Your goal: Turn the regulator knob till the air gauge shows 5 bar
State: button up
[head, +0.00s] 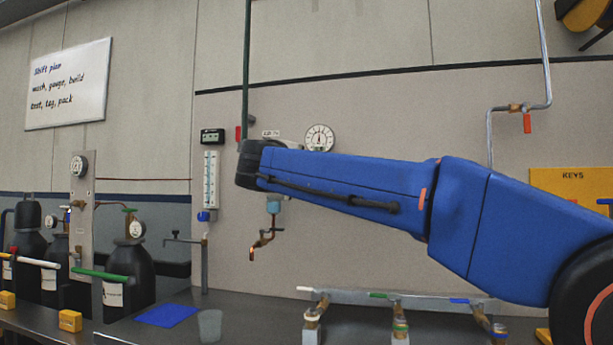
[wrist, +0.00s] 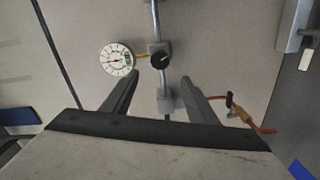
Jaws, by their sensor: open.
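The round white gauge (wrist: 117,59) is left of a pipe in the wrist view, its numbers too small to read. It has a green mark on its face. The black regulator knob (wrist: 160,61) sits on the pipe, right of the gauge, with a pale line on it. My gripper (wrist: 157,78) is open, its two fingers either side of the pipe, with the knob just beyond the gap between the tips. No contact shows. In the head view a white wall gauge (head: 320,138) has its needle near upright; my blue arm hides the knob and gripper there.
A copper tap (wrist: 238,112) branches off near my right finger in the wrist view. In the head view, dark cylinders (head: 130,265) stand at left, a blue mat (head: 166,316) lies on the bench, and a rail with several valves (head: 400,300) stands below my arm.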

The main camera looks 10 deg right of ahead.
jog(key=shift+v, duration=1.95)
jog(key=shift+a, duration=0.1)
